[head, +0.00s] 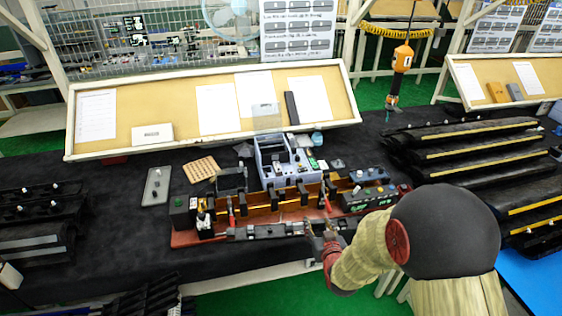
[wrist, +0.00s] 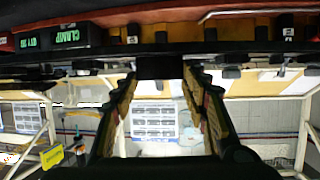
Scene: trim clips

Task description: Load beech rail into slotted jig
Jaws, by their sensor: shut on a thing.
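The slotted jig has a red-brown base (head: 185,239) and an orange-brown wooden wall (head: 262,214) with dark upright blocks along it. A long dark rail with grey sections (head: 270,231) lies along the jig's front side; it looks black and grey rather than beech-coloured. My gripper (head: 322,238) is at the rail's right end, shut on a dark part of it. In the wrist view, my gripper (wrist: 161,92) has a finger on each side of a dark block (wrist: 160,67) under the dark rail (wrist: 235,57). I cannot tell whether the rail touches the jig's slots.
A green-lettered clamp box (wrist: 58,37) sits at the jig's end. A grey bin (head: 283,165) stands behind the jig. A grey tray (head: 157,186) and a tan perforated board (head: 201,169) lie behind left. Black padded racks (head: 470,150) fill the right.

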